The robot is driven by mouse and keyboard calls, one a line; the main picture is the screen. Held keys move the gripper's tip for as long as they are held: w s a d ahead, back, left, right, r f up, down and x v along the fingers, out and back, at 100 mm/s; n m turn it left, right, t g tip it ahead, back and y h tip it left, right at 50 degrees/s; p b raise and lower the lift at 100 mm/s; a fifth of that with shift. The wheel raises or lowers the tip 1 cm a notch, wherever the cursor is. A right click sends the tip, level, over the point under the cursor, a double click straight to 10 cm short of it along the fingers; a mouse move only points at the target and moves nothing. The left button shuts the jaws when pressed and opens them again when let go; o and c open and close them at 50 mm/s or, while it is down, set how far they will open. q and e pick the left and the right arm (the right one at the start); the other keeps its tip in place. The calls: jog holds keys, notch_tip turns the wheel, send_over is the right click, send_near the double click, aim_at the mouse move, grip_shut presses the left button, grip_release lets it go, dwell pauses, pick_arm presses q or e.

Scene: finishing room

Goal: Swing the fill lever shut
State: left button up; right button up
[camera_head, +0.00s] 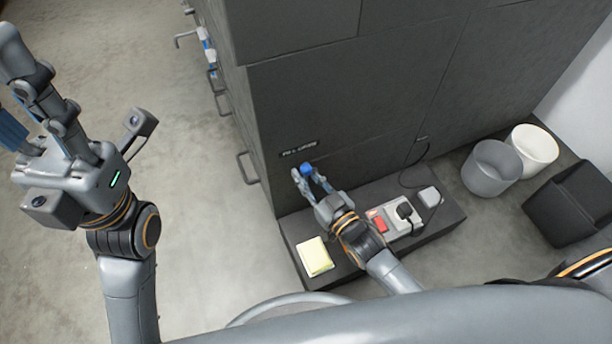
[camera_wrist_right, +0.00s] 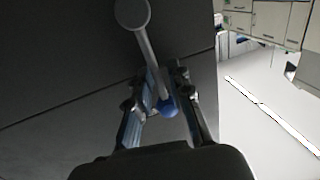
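The fill lever shows in the right wrist view as a grey arm (camera_wrist_right: 149,50) running from a round hub (camera_wrist_right: 132,13) down to a blue ball knob (camera_wrist_right: 168,107).
Grey (camera_head: 491,167) and white (camera_head: 533,150) bins stand right. Cabinet handles (camera_head: 246,168) jut out left. Floor (camera_head: 200,230) between my arms is clear.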

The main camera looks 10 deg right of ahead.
grip_shut()
